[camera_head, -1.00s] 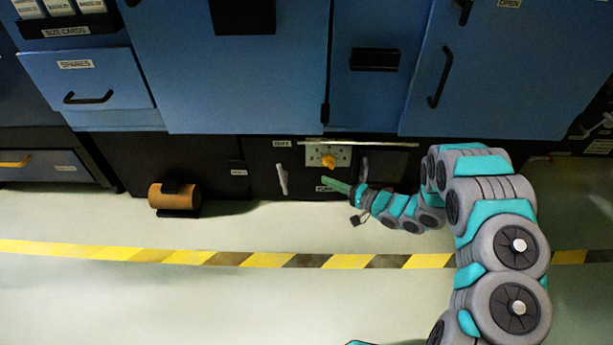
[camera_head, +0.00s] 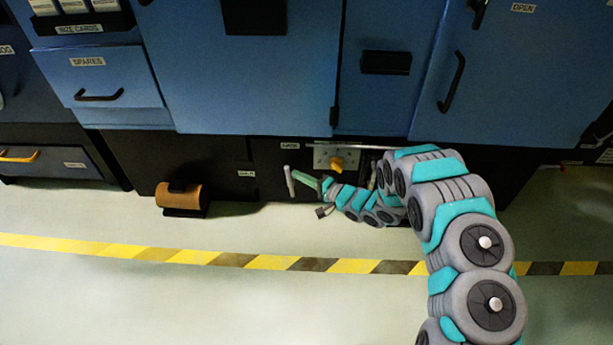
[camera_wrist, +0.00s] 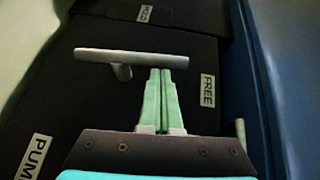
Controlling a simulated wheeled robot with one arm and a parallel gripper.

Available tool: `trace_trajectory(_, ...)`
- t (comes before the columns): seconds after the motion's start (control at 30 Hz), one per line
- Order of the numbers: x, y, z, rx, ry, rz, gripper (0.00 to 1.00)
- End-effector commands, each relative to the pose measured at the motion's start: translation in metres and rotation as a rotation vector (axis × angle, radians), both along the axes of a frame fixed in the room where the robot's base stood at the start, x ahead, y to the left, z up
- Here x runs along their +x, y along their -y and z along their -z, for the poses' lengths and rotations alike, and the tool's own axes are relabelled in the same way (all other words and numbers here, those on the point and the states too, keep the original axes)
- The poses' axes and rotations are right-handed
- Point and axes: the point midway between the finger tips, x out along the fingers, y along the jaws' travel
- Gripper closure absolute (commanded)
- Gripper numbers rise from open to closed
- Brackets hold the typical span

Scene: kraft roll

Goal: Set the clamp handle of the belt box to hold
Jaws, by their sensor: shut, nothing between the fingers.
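The clamp handle (camera_head: 289,181) is a grey bar on the dark lower front of the belt box (camera_head: 268,165), nearly upright in the head view. In the wrist view the handle (camera_wrist: 130,58) lies across the picture, on a short stem. A FREE label (camera_wrist: 208,90) is on the near right and a label that seems to read HOLD (camera_wrist: 146,14) is farther off. My gripper (camera_head: 297,172) is shut and empty, its green fingertips at the bar's right side. In the wrist view the fingertips (camera_wrist: 160,71) meet the bar's edge; I cannot tell whether they touch.
Blue cabinets (camera_head: 245,80) overhang above. The floor in front, with a striped tape (camera_head: 235,260), is clear.

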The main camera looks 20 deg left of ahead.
Motion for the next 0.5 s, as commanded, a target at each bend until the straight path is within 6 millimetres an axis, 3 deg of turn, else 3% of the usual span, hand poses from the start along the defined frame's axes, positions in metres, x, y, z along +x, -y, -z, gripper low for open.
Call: trace_trajectory(0.5,-0.0004,-0.0024,-0.0051,-0.033,0.01,0.0,1.0)
